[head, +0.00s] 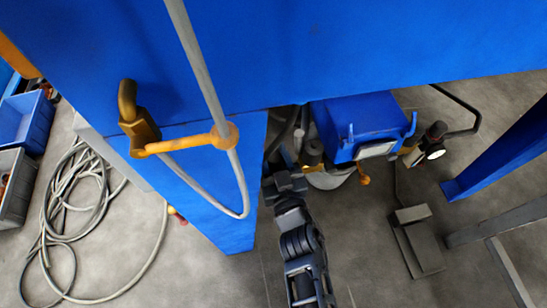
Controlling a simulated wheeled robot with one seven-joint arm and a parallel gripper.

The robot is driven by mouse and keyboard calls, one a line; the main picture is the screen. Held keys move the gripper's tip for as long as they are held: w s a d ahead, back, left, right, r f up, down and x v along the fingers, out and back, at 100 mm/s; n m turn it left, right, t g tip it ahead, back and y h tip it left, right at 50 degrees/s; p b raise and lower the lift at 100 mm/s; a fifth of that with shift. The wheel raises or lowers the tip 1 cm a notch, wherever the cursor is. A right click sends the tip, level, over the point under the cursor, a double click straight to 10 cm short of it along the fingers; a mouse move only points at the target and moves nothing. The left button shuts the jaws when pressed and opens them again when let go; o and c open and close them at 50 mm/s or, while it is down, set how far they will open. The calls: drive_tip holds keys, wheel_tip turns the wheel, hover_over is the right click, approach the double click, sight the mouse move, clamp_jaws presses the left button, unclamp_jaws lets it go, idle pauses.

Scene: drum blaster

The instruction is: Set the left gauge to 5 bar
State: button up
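A small round white face (435,154) on a dark fitting is at the right of the blue box; it may be a gauge, but no needle or scale can be read. No other gauge shows clearly. My gripper (284,183) is at the end of my dark arm, in the lower middle, beside the lower edge of the blue cabinet. It is left of the blue box, apart from the white face. Its fingers are too dark and small to tell open from shut.
A large blue cabinet (300,45) fills the top. A yellow bracket (185,143) holds a grey hose on it. The blue box (360,118) hangs below its edge. A foot pedal (417,240) is on the floor. Coiled hose (75,205) and bins (28,118) lie left.

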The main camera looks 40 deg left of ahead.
sight(276, 164)
drive_tip(key=o, duration=0.9)
drive_tip(key=shift+o, duration=0.2)
drive_tip(key=shift+p+v, duration=1.5)
drive_tip(key=shift+v, duration=2.45)
